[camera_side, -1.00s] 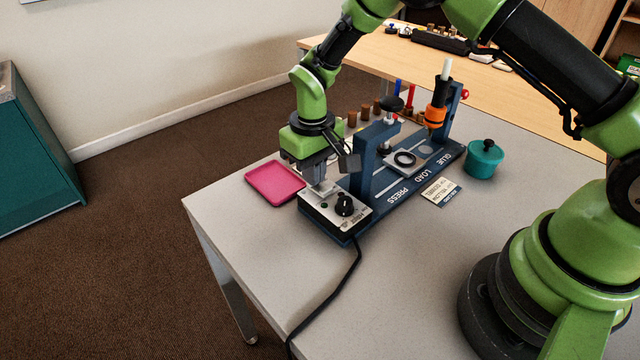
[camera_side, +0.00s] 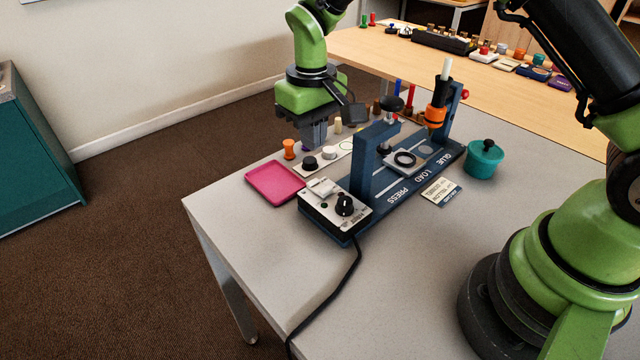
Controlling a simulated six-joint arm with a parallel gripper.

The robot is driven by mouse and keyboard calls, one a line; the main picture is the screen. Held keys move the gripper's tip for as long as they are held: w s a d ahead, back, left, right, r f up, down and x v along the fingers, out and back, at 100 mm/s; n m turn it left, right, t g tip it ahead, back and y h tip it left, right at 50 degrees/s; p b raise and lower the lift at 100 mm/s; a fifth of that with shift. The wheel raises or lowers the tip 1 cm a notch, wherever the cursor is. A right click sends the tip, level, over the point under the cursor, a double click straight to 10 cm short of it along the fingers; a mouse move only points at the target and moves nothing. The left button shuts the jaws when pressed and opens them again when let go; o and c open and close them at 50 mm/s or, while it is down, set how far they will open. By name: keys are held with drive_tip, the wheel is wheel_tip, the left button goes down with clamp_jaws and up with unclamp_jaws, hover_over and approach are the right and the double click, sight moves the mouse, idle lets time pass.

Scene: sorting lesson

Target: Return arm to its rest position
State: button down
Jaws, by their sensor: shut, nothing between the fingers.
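My gripper (camera_side: 315,134) is at the upper middle of the side view, pointing down, shut and empty. It hangs above the back left of the grey table (camera_side: 420,290), behind the control box (camera_side: 341,207) of the blue press fixture (camera_side: 375,160). It appears clear of the things below it. My arm rises from its base at the right and leaves the top of the picture, so its middle part is hidden. Part of a row of small pegs is hidden behind the gripper.
A pink tray (camera_side: 274,182) lies at the left table edge. Small orange (camera_side: 289,149) and black (camera_side: 310,163) pieces stand near the gripper. A teal pot (camera_side: 484,159) stands right of the fixture. A black cable (camera_side: 335,290) runs off the front.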

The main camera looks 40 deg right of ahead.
drive_tip(key=shift+r, duration=0.3)
drive_tip(key=s+d+r+m+t+y, duration=0.1)
drive_tip(key=s+r+t, duration=0.1)
drive_tip(key=s+r, duration=0.35)
drive_tip(key=s+d+r+m+t, duration=0.1)
drive_tip(key=s+r, duration=0.2)
drive_tip(key=r, duration=0.6)
drive_tip(key=s+r+m+t, duration=0.1)
drive_tip(key=s+t, duration=0.1)
drive_tip(key=s, duration=0.5)
drive_tip(key=s+d+r+m+t+y, duration=0.1)
drive_tip(key=s+r+t, duration=0.1)
drive_tip(key=s, duration=0.5)
drive_tip(key=shift+s+d, duration=0.15)
drive_tip(key=shift+d, duration=0.1)
